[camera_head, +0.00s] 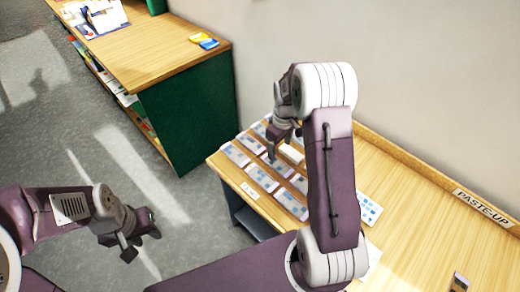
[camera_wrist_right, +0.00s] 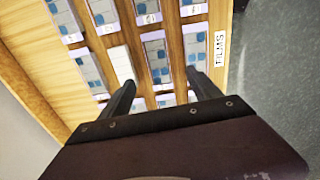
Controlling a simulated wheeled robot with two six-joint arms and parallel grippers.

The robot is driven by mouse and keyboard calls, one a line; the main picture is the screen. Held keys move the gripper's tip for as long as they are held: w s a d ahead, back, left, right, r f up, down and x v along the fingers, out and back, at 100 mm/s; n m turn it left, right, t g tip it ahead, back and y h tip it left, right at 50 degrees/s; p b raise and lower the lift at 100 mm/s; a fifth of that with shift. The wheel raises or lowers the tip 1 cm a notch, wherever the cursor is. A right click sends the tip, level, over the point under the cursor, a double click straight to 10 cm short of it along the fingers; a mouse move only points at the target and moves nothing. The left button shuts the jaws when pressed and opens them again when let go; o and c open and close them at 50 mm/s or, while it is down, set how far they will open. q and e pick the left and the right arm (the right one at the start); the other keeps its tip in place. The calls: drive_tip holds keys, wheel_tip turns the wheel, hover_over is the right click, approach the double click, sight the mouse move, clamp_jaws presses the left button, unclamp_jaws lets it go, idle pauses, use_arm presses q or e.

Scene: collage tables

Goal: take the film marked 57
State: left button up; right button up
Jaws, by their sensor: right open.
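My left gripper (camera_head: 142,244) hangs open and empty over the floor.
A plain white block (camera_wrist_right: 121,64) lies among the films. A "FILMS" label (camera_wrist_right: 219,48) marks the rack's edge. A "PASTE-UP" sign (camera_head: 481,206) is on the table's back ledge. A green-sided cabinet (camera_head: 190,115) stands behind left. My right arm hides part of the table.

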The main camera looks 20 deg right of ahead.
sight(283, 168)
drive_tip(key=shift+g, duration=0.3)
drive_tip(key=f, duration=0.1)
drive_tip(key=s+d+f, duration=0.1)
drive_tip(key=f, duration=0.1)
drive_tip(key=f+p, duration=0.1)
drive_tip(key=shift+s+d+f, duration=0.15)
drive_tip(key=shift+s+f, duration=0.05)
drive_tip(key=shift+f, duration=0.15)
drive_tip(key=shift+w+f, duration=0.1)
drive_tip(key=shift+f, duration=0.35)
drive_tip(key=f, duration=0.2)
drive_tip(key=f+p, duration=0.1)
drive_tip(key=f, duration=0.1)
drive_tip(key=shift+s+d, duration=0.1)
drive_tip(key=shift+s, duration=0.15)
drive_tip(key=shift+w+f, duration=0.2)
drive_tip(key=shift+f, duration=0.05)
drive_tip(key=shift+s+r, duration=0.1)
drive_tip(key=shift+s, duration=0.05)
drive_tip(key=c, duration=1)
use_arm(q)
wheel_tip(283, 168, up, 2)
drive_tip(key=shift+s+r, duration=0.1)
drive_tip(key=shift+r, duration=0.1)
use_arm(e)
drive_tip(key=c, duration=0.4)
